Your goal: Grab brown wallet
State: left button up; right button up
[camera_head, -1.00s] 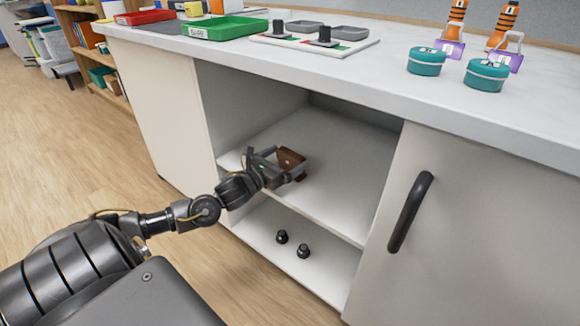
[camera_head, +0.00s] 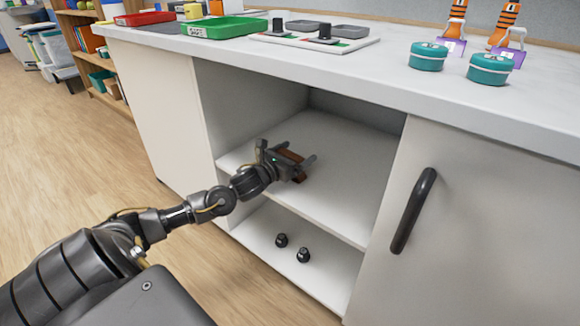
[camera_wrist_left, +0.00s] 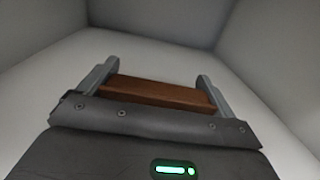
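The brown wallet (camera_head: 291,155) is on the upper shelf of the open cabinet, partly hidden by my left gripper. My left gripper (camera_head: 294,153) reaches into the cabinet from the left, with its fingers wide apart on either side of the wallet. In the left wrist view the wallet (camera_wrist_left: 160,94) shows as a brown bar spanning most of the gap between the fingertips (camera_wrist_left: 157,72). Its ends are close to the fingers; firm contact is not clear. My right gripper is not in view.
The upper shelf (camera_head: 335,205) is clear to the right of the wallet. The countertop (camera_head: 390,75) overhangs the opening. A cabinet door with a black handle (camera_head: 413,210) is at the right.

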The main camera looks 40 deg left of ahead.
pick_arm(q)
jog(key=c, duration=0.3)
jog(key=shift+r, duration=0.15)
